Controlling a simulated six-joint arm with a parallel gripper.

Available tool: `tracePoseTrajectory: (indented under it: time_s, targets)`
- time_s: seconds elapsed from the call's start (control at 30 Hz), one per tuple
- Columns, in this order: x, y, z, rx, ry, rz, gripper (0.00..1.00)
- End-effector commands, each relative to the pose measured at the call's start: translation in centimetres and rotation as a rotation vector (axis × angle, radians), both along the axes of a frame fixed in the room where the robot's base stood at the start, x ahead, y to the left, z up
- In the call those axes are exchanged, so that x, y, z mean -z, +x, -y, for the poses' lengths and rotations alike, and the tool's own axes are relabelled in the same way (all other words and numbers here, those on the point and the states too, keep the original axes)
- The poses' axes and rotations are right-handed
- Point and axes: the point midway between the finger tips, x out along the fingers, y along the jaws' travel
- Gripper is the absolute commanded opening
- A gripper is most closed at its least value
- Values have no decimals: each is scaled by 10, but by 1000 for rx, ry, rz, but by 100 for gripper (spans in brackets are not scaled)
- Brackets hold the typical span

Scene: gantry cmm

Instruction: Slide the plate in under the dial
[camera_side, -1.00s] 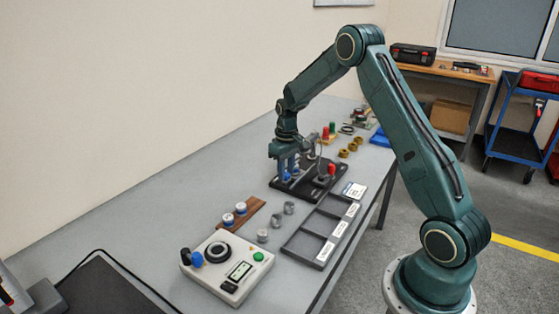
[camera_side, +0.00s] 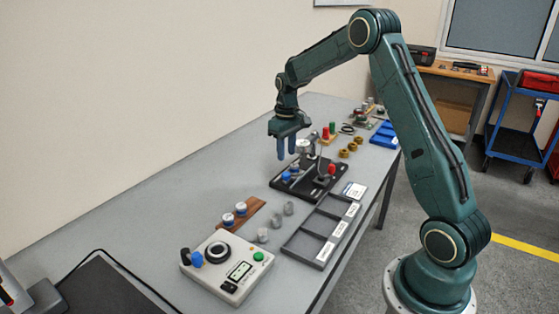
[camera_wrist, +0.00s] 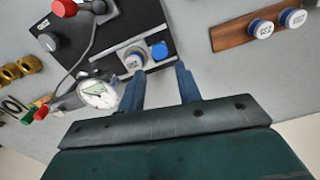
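The dial (camera_wrist: 97,95) is a round white gauge on a stand; it also shows in the side view (camera_side: 303,146). The knob also shows in the side view (camera_side: 286,177). The cylinder looks to the side of the dial in the wrist view; the plate's outline is hard to tell. My gripper (camera_side: 286,155) is above the fixture, fingers apart and empty; it also shows in the wrist view (camera_wrist: 158,75).
A red-knobbed lever (camera_side: 331,170) stands on the fixture. A grey compartment tray (camera_side: 318,236), several grey cylinders (camera_side: 276,222), a wooden strip (camera_side: 252,212) with two labelled cylinders, and a control box (camera_side: 229,266) lie nearer. Brass rings (camera_side: 350,148) lie behind. Bare table is at left.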

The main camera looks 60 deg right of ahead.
Motion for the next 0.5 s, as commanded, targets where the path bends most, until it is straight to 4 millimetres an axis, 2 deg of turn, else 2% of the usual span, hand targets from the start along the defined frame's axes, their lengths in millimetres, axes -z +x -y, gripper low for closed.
tracePoseTrajectory:
  time_s: [0.03,0.2,0.5]
  targets:
    - [-11,1,0,0,-2,5,34]
    - [-38,1,0,0,-2,4,34]
    - [-65,0,0,0,0,2,34]
